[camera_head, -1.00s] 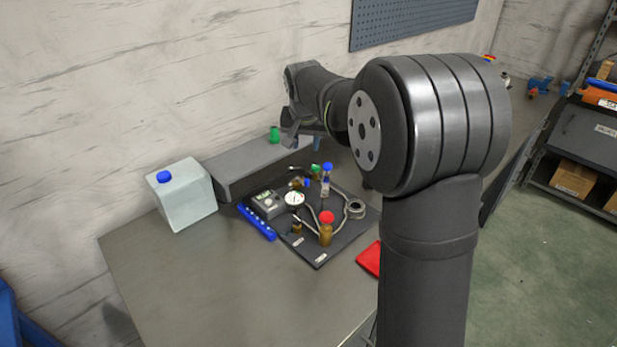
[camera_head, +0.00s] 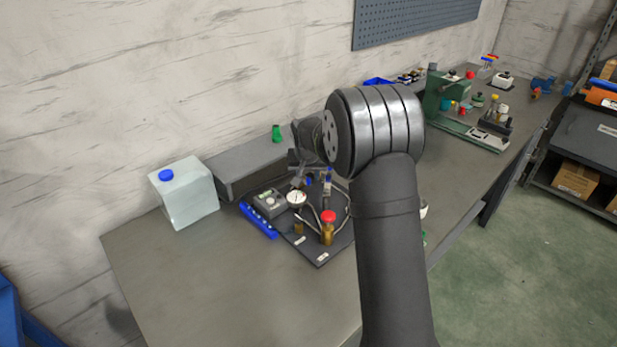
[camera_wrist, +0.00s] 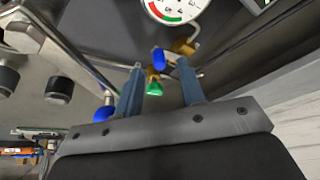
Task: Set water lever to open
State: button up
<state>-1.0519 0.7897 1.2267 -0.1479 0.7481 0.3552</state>
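In the wrist view, my gripper (camera_wrist: 161,66) is open, its two blue-grey fingers spread apart. A blue lever handle (camera_wrist: 158,58) shows between the fingertips, next to brass fittings. A green knob (camera_wrist: 154,88) sits just below it in the picture, also between the fingers. Another blue handle (camera_wrist: 104,114) lies left of the left finger. No label shows which one is the water lever, and contact cannot be told. In the head view, my gripper is over the back of the dark board (camera_head: 310,252), mostly hidden by my arm.
The board carries a round gauge (camera_head: 297,197), a grey meter box (camera_head: 269,203) and a red-topped brass valve (camera_head: 328,228). A blue-capped jug (camera_head: 186,200) stands left. A grey raised block (camera_head: 240,168) lies behind. The front left bench (camera_head: 210,280) is clear.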

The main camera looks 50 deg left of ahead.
jog(key=shift+x, duration=0.9)
grip_shut()
